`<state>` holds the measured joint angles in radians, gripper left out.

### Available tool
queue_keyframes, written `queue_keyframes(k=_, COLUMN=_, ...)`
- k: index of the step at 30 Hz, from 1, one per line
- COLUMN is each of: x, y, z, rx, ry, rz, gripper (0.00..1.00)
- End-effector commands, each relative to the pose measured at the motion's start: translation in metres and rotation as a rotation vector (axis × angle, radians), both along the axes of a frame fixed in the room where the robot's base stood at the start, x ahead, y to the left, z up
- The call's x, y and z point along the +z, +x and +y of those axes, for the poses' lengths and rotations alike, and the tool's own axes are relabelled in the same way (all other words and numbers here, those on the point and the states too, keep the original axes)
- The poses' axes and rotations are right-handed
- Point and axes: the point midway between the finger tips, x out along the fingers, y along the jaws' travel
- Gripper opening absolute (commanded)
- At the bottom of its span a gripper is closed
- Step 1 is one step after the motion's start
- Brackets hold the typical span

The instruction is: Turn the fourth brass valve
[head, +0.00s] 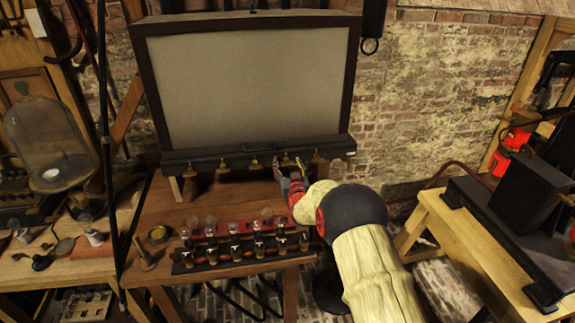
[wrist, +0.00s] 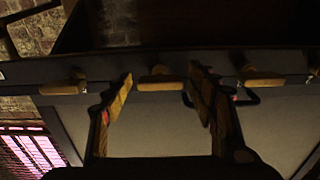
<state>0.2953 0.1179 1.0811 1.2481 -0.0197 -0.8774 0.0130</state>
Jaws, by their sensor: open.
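A row of several small brass valves hangs from the dark rail (head: 235,162) below the large grey panel. The fourth valve from the left (head: 287,161) is partly hidden by my gripper (head: 285,164). My gripper is open, with one fingertip on each side of this valve. In the wrist view, the valve's handle (wrist: 160,79) lies between the two spread fingertips of my gripper (wrist: 160,80), with a gap on each side. Neighbouring valves show to its left (wrist: 62,85) and right (wrist: 262,80). The fifth valve (head: 318,158) is right of my gripper in the head view.
A wooden table (head: 160,205) stands below the rail. On it, a dark tray (head: 240,261) holds several jars and bulbs. A glass bell jar (head: 45,135) stands at the left. A wooden bench (head: 470,240) with a black box (head: 530,205) is at the right.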

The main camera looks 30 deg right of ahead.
Motion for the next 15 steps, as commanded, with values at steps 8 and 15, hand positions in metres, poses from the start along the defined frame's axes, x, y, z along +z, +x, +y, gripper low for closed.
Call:
queue_keyframes(k=8, x=-0.0003, y=0.0024, z=-0.0006, rx=0.0, ry=0.0, rz=0.001, gripper=0.58)
queue_keyframes(k=15, x=-0.0003, y=0.0022, z=-0.0005, rx=0.0, ry=0.0, rz=0.001, gripper=0.46)
